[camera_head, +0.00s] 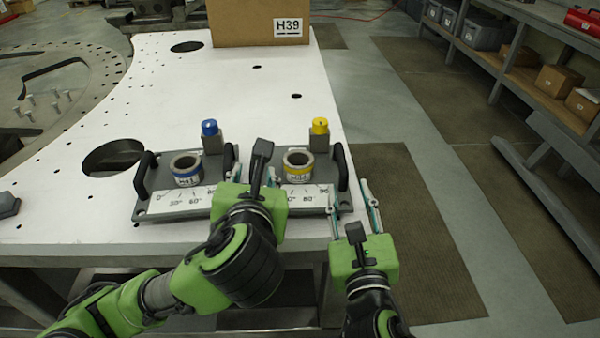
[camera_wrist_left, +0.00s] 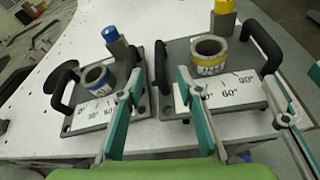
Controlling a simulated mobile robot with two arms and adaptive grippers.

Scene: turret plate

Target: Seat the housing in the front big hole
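Two grey ring-shaped parts stand upright on flat grey bases with black handles and degree scales. The left ring (camera_head: 186,168) has a blue band, the right ring (camera_head: 298,165) a yellow band; I cannot tell which is the housing. Both also show in the left wrist view, blue (camera_wrist_left: 96,78) and yellow (camera_wrist_left: 208,56). The front big hole (camera_head: 112,157) is empty, left of the blue-band base. My left gripper (camera_head: 255,175) is open and empty, over the gap between the bases. My right gripper (camera_head: 353,198) is open and empty, beside the yellow-band base's right side.
Posts with a blue knob (camera_head: 210,128) and a yellow knob (camera_head: 320,126) rise behind the rings. A cardboard box labelled H39 (camera_head: 245,25) stands at the back of the white plate (camera_head: 240,95). Another big hole (camera_head: 186,46) is farther back. The plate's middle is clear.

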